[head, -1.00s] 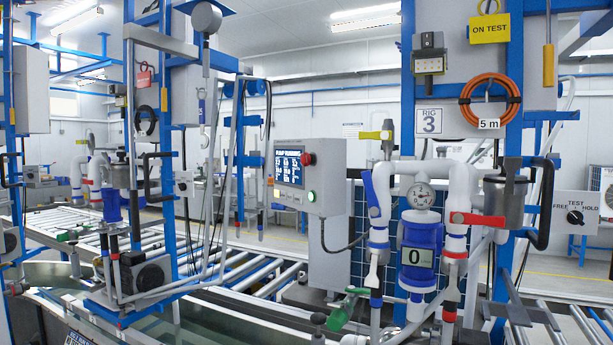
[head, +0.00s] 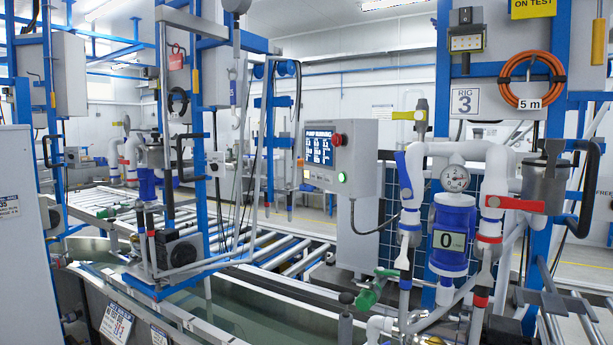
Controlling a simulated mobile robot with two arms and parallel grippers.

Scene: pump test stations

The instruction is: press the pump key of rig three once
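The rig three sign (head: 465,102) hangs on the blue frame at the right in the head view. Left of it is a grey control box (head: 362,195) with a lit screen (head: 319,147) whose heading seems to read "PUMP RUNNING". The box carries a red mushroom button (head: 337,140) and a small lit green button (head: 342,177); no label on the green one is readable. Right of the box stand the rig's blue meter (head: 453,215), showing 0, and a round gauge (head: 455,178). Neither of my grippers is in view.
Red-handled (head: 514,203) and blue-handled (head: 404,175) valves flank the meter. A green-handled valve (head: 370,292) juts forward below the box. A water trough (head: 240,318) and roller conveyor (head: 285,258) lie left of it. A grey cabinet (head: 20,190) stands at the left edge.

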